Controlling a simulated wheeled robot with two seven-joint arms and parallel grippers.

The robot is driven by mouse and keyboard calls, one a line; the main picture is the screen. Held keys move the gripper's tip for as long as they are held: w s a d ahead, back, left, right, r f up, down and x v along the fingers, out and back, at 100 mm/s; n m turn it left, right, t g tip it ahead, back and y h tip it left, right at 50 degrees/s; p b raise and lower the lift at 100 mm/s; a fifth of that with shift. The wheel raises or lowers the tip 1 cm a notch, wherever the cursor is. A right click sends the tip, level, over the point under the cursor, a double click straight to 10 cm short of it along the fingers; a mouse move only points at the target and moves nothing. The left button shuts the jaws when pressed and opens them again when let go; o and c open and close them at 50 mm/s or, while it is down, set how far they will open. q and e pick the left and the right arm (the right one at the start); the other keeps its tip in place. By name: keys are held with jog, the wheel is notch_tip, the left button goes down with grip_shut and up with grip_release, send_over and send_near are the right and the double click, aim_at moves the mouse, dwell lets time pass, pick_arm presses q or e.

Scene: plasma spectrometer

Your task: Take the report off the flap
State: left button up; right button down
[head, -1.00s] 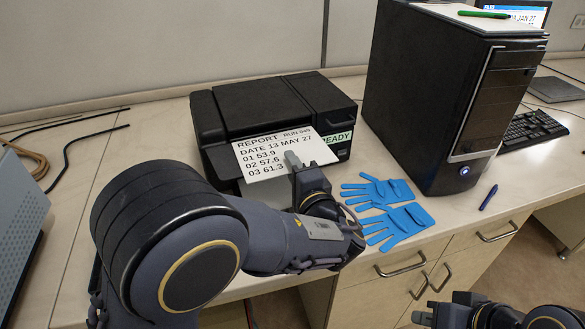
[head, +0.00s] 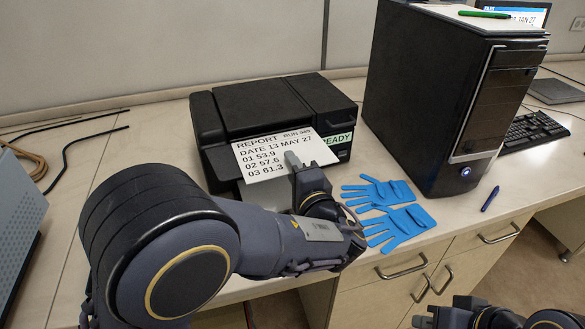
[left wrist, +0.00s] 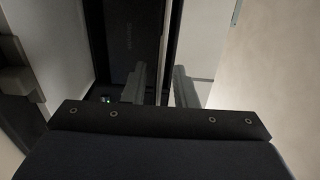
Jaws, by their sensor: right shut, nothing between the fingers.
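The report (head: 262,158) is a white printed sheet on the front of the black printer (head: 235,105), sloping toward me. A pale flap (head: 256,194) shows just below its lower edge. My left gripper (head: 293,162) is at the report's lower right part, with a grey finger in front of the sheet. In the left wrist view, my left gripper (left wrist: 160,88) has its fingers apart, with a thin pale edge running up between them; I cannot tell whether they touch the sheet. My right gripper (head: 424,318) is shut and empty at the bottom right, partly cut off.
Blue gloves (head: 388,208) lie right of the printer, with a blue pen (head: 489,198) further right. A black computer tower (head: 440,95) stands behind them, bearing a green pen (head: 484,14). A grey instrument (head: 18,210) is at the left edge. Drawers (head: 440,258) are below the counter.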

pick_arm(q)
grip_shut()
jog(key=shift+r, duration=0.15)
jog(key=s+d+r+p, duration=0.1)
jog(key=s+d+r, duration=0.3)
jog(key=s, duration=0.5)
jog(key=shift+r, duration=0.9)
dwell(0.3)
jog(key=shift+s, duration=0.15)
